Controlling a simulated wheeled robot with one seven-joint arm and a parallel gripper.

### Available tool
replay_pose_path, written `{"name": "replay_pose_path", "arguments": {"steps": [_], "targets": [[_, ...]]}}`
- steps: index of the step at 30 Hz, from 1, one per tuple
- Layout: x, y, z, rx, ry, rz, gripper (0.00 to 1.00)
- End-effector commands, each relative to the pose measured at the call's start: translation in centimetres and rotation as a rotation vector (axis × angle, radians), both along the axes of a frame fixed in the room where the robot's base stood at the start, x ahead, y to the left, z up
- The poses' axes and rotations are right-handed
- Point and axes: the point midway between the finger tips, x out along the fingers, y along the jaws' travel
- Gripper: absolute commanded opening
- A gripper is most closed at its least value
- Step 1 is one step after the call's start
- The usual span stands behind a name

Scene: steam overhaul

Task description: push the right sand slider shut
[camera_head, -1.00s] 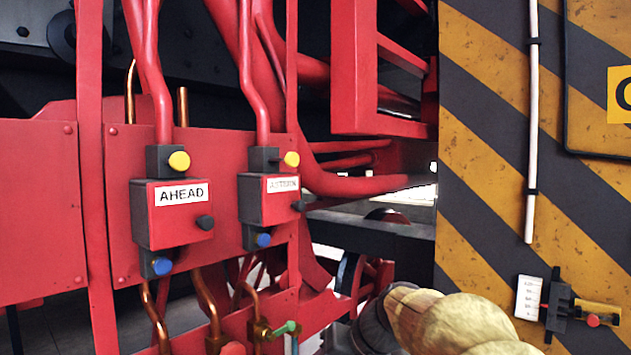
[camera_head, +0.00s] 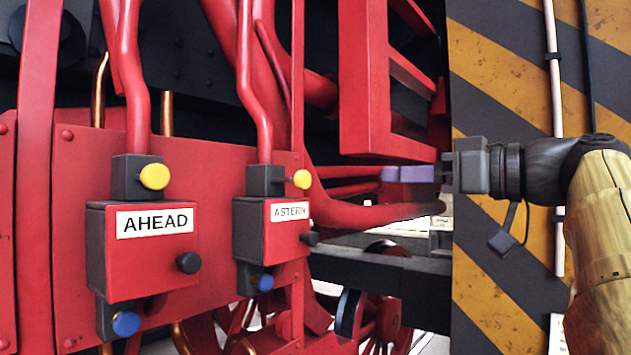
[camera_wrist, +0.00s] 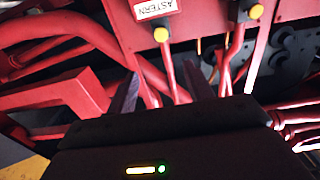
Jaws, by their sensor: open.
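The right box, labelled ASTERN (camera_head: 288,211), is red with dark ends on the red panel. It has a yellow knob (camera_head: 302,179) above, a dark knob (camera_head: 309,239) at its lower right and a blue knob (camera_head: 265,283) below. I cannot tell which knob is the slider's. The left box, labelled AHEAD (camera_head: 152,222), has the same layout. My gripper (camera_head: 388,174) is right of the ASTERN box, pointing left, apart from it. Its purple fingers are open and empty in the wrist view (camera_wrist: 160,84). The ASTERN label (camera_wrist: 155,9) shows beyond them.
Red pipes (camera_head: 375,213) run behind and below my fingers. A red frame (camera_head: 365,80) hangs just above them. A yellow and dark striped wall (camera_head: 500,85) stands behind my wrist. Open space lies between my fingertips and the ASTERN box.

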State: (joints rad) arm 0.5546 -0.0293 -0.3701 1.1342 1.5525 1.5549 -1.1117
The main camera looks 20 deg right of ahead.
Motion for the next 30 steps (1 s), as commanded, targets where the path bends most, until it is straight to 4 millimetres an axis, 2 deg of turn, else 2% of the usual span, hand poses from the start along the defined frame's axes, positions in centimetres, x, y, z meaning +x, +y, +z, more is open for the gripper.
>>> {"name": "replay_pose_path", "arguments": {"steps": [5,11,30], "targets": [[0.3,0.4,0.0,0.002,0.003,0.006,0.52],[1.8,1.6,0.1,0.005,0.004,0.013,0.52],[10.8,7.8,0.3,0.004,0.006,0.005,0.52]]}}
